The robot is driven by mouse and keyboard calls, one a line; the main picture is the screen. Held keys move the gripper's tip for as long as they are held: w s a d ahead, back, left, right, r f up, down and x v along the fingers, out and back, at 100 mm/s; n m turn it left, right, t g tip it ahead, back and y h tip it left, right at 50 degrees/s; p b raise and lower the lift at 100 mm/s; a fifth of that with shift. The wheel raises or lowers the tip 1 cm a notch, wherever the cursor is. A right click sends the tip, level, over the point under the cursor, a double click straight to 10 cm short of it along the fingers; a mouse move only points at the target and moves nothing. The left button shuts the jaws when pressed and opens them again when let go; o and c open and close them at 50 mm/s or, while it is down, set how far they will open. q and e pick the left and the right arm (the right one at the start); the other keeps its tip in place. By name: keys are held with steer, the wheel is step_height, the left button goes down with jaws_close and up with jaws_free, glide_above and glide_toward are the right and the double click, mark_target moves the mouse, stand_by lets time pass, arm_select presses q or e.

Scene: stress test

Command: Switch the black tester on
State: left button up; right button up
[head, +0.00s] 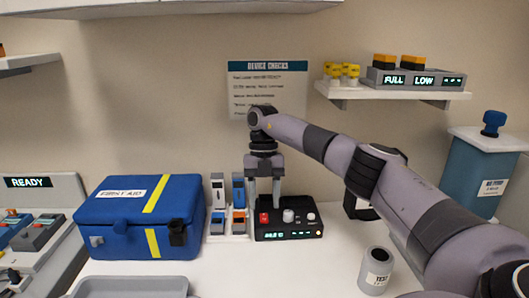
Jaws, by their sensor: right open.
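The black tester (290,235) sits on the white counter near the middle of the head view. Its front face has a small display with green characters and a small orange light. A red switch (264,218) is on the left of its top, with a pale round knob (288,215) beside it. My right gripper (264,202) points down over the left part of the tester, its two fingers apart and empty. The fingertips are on either side of the red switch in the picture; I cannot tell whether they touch the tester. My left gripper is not in view.
A blue first-aid case (125,215) and several small upright devices (228,200) stand left of the tester. A grey tester can (376,270) stands at front right, near my right arm. A grey tray (130,287) lies at front left. The counter before the tester is clear.

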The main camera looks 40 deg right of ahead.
step_height(320, 180, up, 7)
step_height(320, 180, up, 7)
steer(key=p, duration=0.4)
glide_above(264, 218)
steer(key=shift+r, duration=0.9)
